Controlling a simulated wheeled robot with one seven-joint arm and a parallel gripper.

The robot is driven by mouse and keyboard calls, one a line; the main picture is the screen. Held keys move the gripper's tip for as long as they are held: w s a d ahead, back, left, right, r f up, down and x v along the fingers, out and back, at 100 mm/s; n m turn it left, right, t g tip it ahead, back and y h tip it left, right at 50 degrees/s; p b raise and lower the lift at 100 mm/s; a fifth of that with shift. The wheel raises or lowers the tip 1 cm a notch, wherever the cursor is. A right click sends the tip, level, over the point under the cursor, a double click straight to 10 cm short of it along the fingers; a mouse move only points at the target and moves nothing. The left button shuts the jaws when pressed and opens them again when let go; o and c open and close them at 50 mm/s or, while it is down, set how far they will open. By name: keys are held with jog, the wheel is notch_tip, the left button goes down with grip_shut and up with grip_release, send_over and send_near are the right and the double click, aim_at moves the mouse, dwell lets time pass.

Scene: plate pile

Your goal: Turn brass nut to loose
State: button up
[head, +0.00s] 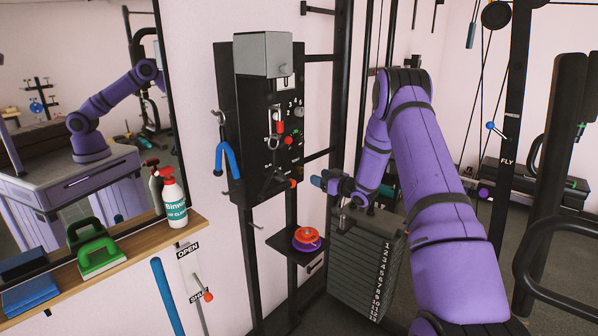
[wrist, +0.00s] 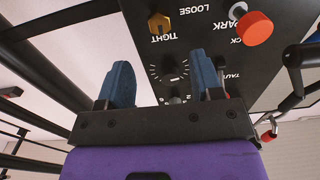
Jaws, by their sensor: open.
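The brass nut (wrist: 160,23) shows in the wrist view as a gold hexagon on the black panel (wrist: 225,55), near the top edge. The word TIGHT stands right beside it and LOOSE is farther right; both appear upside down. My gripper (wrist: 163,80) is open, with its two blue fingers apart and nothing between them. The nut lies beyond the fingertips, apart from them. In the head view my gripper (head: 319,182) is to the right of the panel's lower part. I cannot make out the nut clearly there.
A red knob (wrist: 256,28) sits right of the nut, and a ticked dial (wrist: 168,72) shows between the fingers. A blue-handled tool (head: 226,158) hangs left on the panel. A small shelf with an orange-and-purple item (head: 307,238) and a weight stack (head: 358,262) are below my gripper.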

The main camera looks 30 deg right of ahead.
aim_at(302, 171)
jog(key=x, duration=0.9)
jog(key=shift+w, duration=0.15)
jog(key=c, duration=0.9)
